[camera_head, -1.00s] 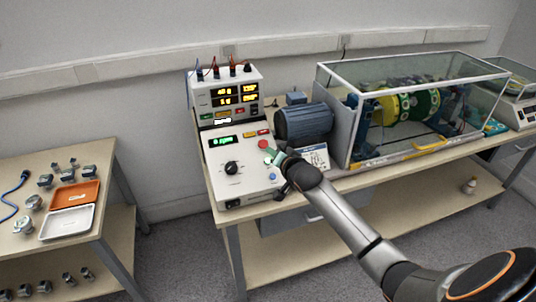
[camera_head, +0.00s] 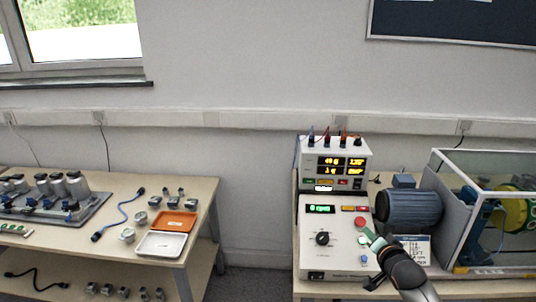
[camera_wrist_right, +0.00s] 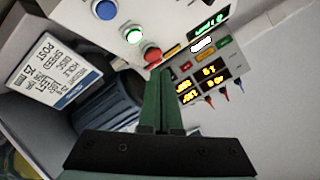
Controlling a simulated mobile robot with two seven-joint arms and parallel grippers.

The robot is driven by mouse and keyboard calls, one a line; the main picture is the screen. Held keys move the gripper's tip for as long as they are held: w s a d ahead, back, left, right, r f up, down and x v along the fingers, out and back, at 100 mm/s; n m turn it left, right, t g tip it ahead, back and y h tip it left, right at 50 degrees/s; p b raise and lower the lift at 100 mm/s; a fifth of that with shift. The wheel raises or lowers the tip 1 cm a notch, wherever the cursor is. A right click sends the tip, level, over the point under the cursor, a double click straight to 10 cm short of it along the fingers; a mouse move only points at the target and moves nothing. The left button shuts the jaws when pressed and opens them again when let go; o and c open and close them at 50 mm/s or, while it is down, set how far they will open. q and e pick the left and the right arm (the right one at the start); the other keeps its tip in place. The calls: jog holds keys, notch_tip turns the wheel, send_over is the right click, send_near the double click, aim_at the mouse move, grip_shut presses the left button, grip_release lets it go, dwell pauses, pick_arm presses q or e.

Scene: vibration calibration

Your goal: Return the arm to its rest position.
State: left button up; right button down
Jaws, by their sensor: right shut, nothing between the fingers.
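My right gripper (camera_head: 376,241) comes in from the lower right in the head view, over the right side of the control box (camera_head: 337,262). In the right wrist view its two green fingers (camera_wrist_right: 163,100) are together with nothing between them. The fingertips show close to the red button (camera_wrist_right: 151,56); I cannot tell whether they touch it. The red button (camera_head: 359,222) shows uncovered in the head view. A green button (camera_wrist_right: 133,34) and a blue button (camera_wrist_right: 105,9) lie beside it in the wrist view. My left gripper is not in view.
A power supply (camera_head: 308,172) with lit displays stands behind the control box. A blue motor (camera_head: 413,208), a printed card (camera_head: 414,247) and a glass enclosure (camera_head: 487,166) are to the right. The left table holds an orange tray (camera_head: 176,223), a white tray (camera_head: 161,245) and sensors.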

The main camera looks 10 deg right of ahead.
jog(key=s+a+f+n+g+y, duration=0.2)
jog(key=s+a+f+n, duration=0.4)
jog(key=s+a+f, duration=0.55)
jog(key=s+a+f+n+g+y, duration=0.1)
jog(key=s+a+f+n, duration=0.2)
jog(key=s, duration=0.7)
jog(key=s+a+f+n+g+y, duration=0.1)
jog(key=s+a+f+n, duration=0.2)
jog(key=s+a+f, duration=0.3)
jog(key=s+a, duration=0.1)
jog(key=s, duration=0.4)
jog(key=shift+s+g+y, duration=0.2)
jog(key=shift+g+y, duration=0.1)
jog(key=c, duration=1.6)
grip_release()
